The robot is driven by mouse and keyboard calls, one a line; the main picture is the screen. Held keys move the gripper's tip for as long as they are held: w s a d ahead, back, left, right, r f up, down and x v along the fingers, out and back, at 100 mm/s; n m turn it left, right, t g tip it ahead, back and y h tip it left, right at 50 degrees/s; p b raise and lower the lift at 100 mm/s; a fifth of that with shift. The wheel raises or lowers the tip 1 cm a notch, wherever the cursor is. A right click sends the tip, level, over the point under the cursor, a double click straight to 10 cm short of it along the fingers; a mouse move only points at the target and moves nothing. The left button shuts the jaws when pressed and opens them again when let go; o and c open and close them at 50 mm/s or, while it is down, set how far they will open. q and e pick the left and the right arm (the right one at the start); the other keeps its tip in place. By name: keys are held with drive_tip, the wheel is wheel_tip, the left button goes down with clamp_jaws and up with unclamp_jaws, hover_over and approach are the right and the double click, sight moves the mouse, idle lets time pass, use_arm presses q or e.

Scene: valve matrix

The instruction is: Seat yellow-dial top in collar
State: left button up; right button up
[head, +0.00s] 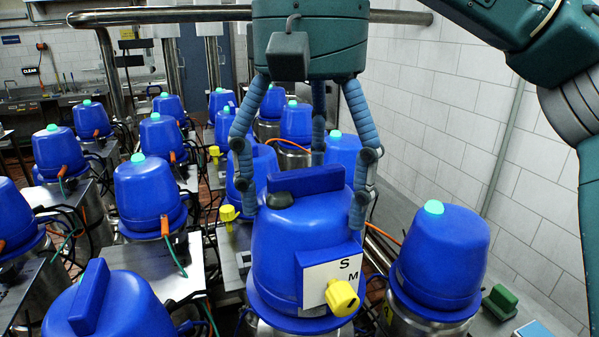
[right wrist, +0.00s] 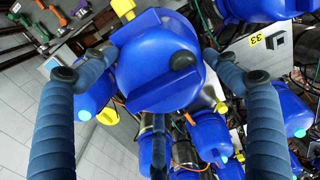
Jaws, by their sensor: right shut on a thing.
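The yellow-dial top is a blue dome (head: 290,240) with a blue bar handle, a black knob (head: 279,200) and a white plate lettered S and M. Its yellow dial (head: 342,298) sticks out at the plate's lower right. My right gripper (head: 303,195) comes from above with its fingers around the dome, shut on it. The right wrist view shows the blue dome (right wrist: 150,65) between the fingers. A metal collar (head: 272,328) shows just under the dome's rim at the picture's bottom edge. Whether the rim rests on it is hidden. My left gripper is not in view.
A blue-topped unit with a cyan button (head: 440,255) stands close on the right. Another blue top with a bar handle (head: 115,305) is at lower left. Several similar units fill the left and back. A green-handled thing (head: 500,301) lies at right, near the tiled wall (head: 535,200).

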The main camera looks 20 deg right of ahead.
drive_tip(key=shift+s+r, duration=0.15)
drive_tip(key=shift+s, duration=0.45)
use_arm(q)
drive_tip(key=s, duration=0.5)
use_arm(e)
drive_tip(key=shift+w, duration=0.25)
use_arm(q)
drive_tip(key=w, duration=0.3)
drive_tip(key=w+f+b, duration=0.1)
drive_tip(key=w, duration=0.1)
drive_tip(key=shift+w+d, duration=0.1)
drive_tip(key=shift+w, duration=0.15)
use_arm(e)
drive_tip(key=shift+w+f, duration=0.4)
drive_tip(key=shift+f, duration=0.35)
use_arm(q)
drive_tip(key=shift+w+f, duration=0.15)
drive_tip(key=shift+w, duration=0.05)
use_arm(e)
drive_tip(key=shift+s+f, duration=0.1)
drive_tip(key=shift+f, duration=0.25)
wheel_tip(320, 180, down, 3)
drive_tip(key=shift+s+b, duration=0.1)
drive_tip(key=shift+b, duration=1.1)
drive_tip(key=shift+f, duration=0.35)
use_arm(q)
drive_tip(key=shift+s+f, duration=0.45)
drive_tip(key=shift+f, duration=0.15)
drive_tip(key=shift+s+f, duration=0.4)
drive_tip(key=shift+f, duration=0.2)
